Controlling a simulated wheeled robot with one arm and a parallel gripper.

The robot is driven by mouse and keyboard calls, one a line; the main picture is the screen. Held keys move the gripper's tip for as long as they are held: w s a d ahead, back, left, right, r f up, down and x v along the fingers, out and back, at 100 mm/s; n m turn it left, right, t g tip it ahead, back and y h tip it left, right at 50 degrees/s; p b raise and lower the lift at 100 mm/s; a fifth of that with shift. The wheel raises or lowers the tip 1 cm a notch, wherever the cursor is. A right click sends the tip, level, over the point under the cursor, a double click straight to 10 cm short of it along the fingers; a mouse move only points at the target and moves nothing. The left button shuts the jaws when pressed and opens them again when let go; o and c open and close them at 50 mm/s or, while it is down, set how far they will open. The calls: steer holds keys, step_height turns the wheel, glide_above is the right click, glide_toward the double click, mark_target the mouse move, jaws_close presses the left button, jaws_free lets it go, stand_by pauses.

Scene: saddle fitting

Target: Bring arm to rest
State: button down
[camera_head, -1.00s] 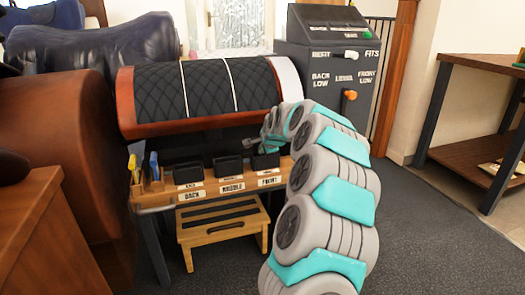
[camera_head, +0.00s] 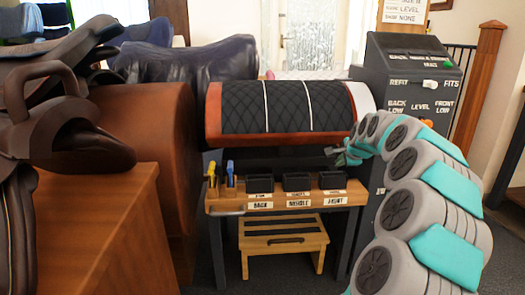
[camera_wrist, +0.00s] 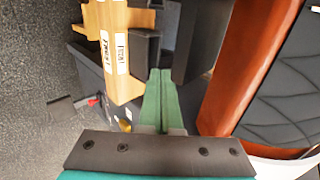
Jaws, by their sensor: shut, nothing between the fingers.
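My gripper (camera_head: 340,155) is at the end of my grey and teal arm, beside the lower right edge of the padded, wood-edged barrel (camera_head: 285,108). In the wrist view its two green fingers (camera_wrist: 158,100) lie together with nothing between them. The small table with black bins labelled BACK, MIDDLE and FRONT (camera_head: 335,199) is below the gripper. In the wrist view the table's labelled end (camera_wrist: 122,58) is left of the fingers, and the barrel's brown rim (camera_wrist: 235,75) is to their right. My arm hides part of the grey console (camera_head: 415,90).
Saddles (camera_head: 75,130) and a wooden cabinet (camera_head: 105,235) fill the left side. A wooden step stool (camera_head: 283,243) stands under the small table. Yellow and blue tools (camera_head: 212,178) stand at its left end. The console is close behind my arm on the right.

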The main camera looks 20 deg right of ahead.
steer(key=s+a+n+g+y, duration=0.1)
steer(key=s+a+n, duration=0.3)
steer(key=a, duration=0.6)
steer(key=s+a+n+g+y+p, duration=0.1)
steer(key=s+a+n+g+y, duration=0.2)
steer(key=a, duration=0.6)
steer(key=s+a+n, duration=0.4)
steer(key=s+a, duration=0.1)
steer(key=a, duration=0.5)
steer(key=s+a+f+n+g, duration=0.2)
steer(key=s+a+n, duration=0.1)
steer(key=s, duration=0.8)
steer(key=s+a+f+n+g+h+p, duration=0.1)
steer(key=s+a+f+n+g, duration=0.1)
steer(key=s, duration=1)
steer(key=s+a+f+n+g, duration=0.2)
steer(key=s+a+f+n, duration=0.2)
steer(key=s, duration=0.8)
steer(key=shift+a+f+n+g, duration=0.25)
steer(key=shift+a+n+g, duration=0.15)
steer(key=shift+n, duration=0.2)
